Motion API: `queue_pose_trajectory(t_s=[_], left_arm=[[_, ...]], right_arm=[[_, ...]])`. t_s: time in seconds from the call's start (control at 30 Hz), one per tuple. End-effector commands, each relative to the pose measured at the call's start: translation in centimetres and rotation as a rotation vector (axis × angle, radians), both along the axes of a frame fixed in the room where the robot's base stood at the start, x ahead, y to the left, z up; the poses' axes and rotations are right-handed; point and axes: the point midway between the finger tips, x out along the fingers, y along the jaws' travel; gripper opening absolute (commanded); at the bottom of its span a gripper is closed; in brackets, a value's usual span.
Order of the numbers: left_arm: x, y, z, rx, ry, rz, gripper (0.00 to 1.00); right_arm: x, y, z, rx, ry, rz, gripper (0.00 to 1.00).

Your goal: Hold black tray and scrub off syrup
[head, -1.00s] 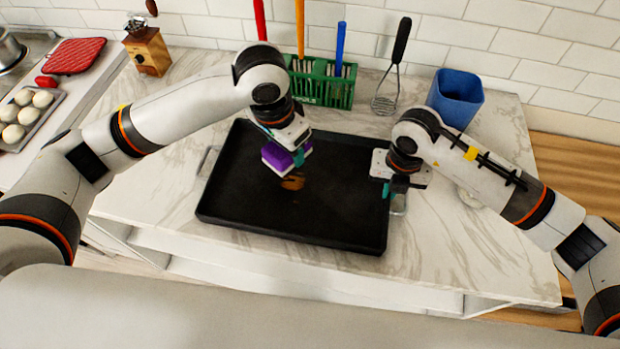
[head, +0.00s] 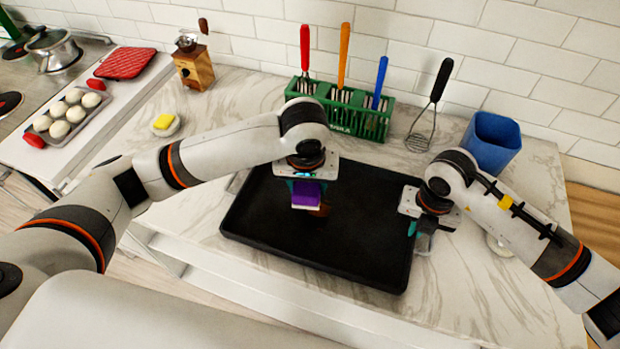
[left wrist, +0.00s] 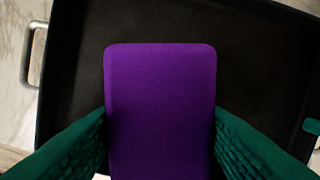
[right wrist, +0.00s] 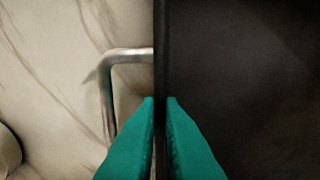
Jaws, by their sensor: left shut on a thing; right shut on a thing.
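The black tray (head: 330,250) lies on the marble counter. It fills much of the left wrist view (left wrist: 75,100). A small brown syrup patch (head: 319,211) shows on its floor, partly hidden by a purple sponge (head: 306,194). My left gripper (head: 306,184) is shut on this sponge, over the tray; the left wrist view shows the sponge (left wrist: 160,80) between green fingers. Whether it touches the tray is unclear. My right gripper (head: 415,229) is shut on the tray's right rim; its fingers (right wrist: 160,103) straddle the wall beside a metal handle (right wrist: 128,54).
A green rack (head: 375,124) with several coloured-handled utensils stands behind the tray. The counter in front is clear.

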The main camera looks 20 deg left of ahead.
Motion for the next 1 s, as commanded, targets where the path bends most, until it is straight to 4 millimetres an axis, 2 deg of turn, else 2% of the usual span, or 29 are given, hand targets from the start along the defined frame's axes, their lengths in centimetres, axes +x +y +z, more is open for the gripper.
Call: queue_pose_trajectory(t_s=[0.73,0.8,1.0], left_arm=[[0.0,0.1,-6.5,0.002,0.001,-0.004,0.31],[-0.1,0.1,-7.6,0.003,0.005,-0.003,0.31],[-0.1,-1.9,-7.6,-0.001,0.001,-0.006,0.31]], right_arm=[[-0.1,0.0,-0.1,0.0,0.002,0.0,0.0],[-0.1,0.0,-0.1,0.0,0.002,0.0,0.0],[0.0,0.0,0.0,0.0,0.002,0.001,0.0]])
